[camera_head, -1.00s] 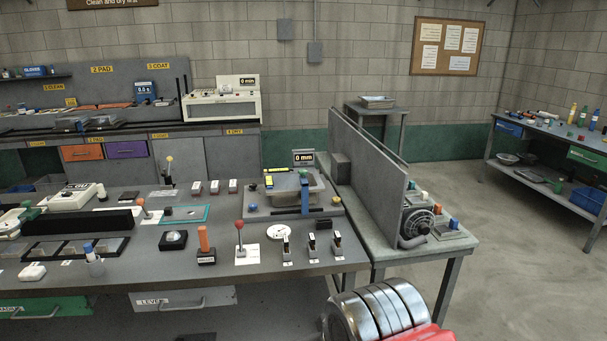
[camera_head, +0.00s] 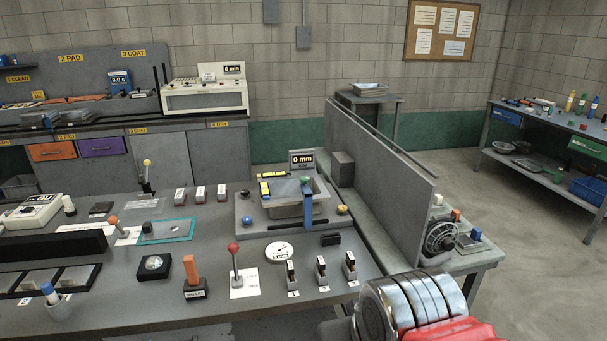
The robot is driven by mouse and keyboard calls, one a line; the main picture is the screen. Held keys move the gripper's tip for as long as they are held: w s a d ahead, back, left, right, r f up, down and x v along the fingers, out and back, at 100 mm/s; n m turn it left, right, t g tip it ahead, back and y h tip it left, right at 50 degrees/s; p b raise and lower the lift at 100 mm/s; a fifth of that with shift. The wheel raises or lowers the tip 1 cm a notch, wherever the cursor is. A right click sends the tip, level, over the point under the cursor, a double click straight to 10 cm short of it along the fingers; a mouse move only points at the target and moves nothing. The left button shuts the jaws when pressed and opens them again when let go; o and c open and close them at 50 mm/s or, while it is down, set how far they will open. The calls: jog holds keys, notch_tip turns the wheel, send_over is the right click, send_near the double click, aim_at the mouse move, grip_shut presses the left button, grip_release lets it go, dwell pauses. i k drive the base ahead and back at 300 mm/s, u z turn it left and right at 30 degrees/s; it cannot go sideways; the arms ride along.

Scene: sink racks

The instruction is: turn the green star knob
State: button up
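A small green knob (camera_head: 305,180) sits at the top of the blue upright (camera_head: 306,204) beside the grey tray fixture (camera_head: 280,212) on the main bench. It is too small to tell whether it is star-shaped. My gripper is not in view. Part of my own arm, silver rings and a red section, shows at the lower right, in front of the bench's right end. It is apart from the knob.
A red-ball lever (camera_head: 234,249), an orange-handled lever (camera_head: 190,270) and several small toggle switches (camera_head: 321,267) stand along the front of the bench. A tall grey panel (camera_head: 375,165) rises right of the fixture. Open floor (camera_head: 520,245) lies further right.

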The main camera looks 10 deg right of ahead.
aim_at(304, 180)
jog(key=u, duration=0.3)
jog(key=i, duration=1)
jog(key=u, duration=0.6)
